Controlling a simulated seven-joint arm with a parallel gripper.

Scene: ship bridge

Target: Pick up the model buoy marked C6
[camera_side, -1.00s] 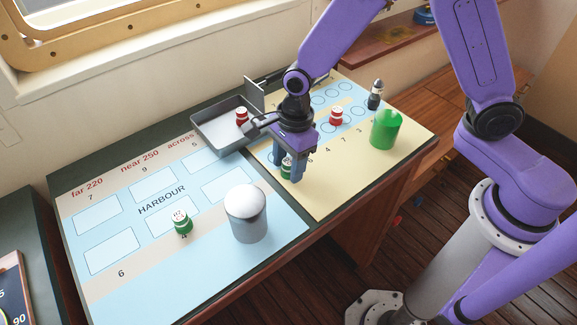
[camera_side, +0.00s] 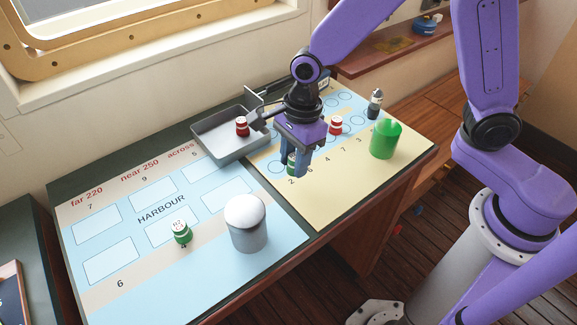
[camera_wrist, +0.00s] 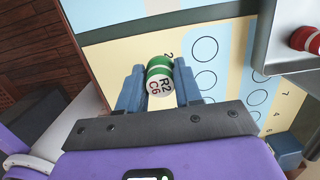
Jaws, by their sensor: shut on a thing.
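The model buoy marked C6 (camera_wrist: 159,76) is a small green and white cylinder. Its white top reads "R2 C6" in the wrist view. It sits between the two blue fingers of my gripper (camera_wrist: 159,88), which is shut on it. In the side view my gripper (camera_side: 293,168) points down over the cream board near the number 2, and the fingers hide most of the buoy (camera_side: 291,163). I cannot tell whether the buoy is clear of the board.
Another green and white buoy (camera_side: 181,232) stands on the harbour sheet near a grey cylinder with a white top (camera_side: 246,222). A grey tray (camera_side: 222,150) holds a red buoy (camera_side: 242,126). Another red buoy (camera_side: 336,125), a green cylinder (camera_side: 385,138) and a dark, white-topped piece (camera_side: 375,103) stand on the board.

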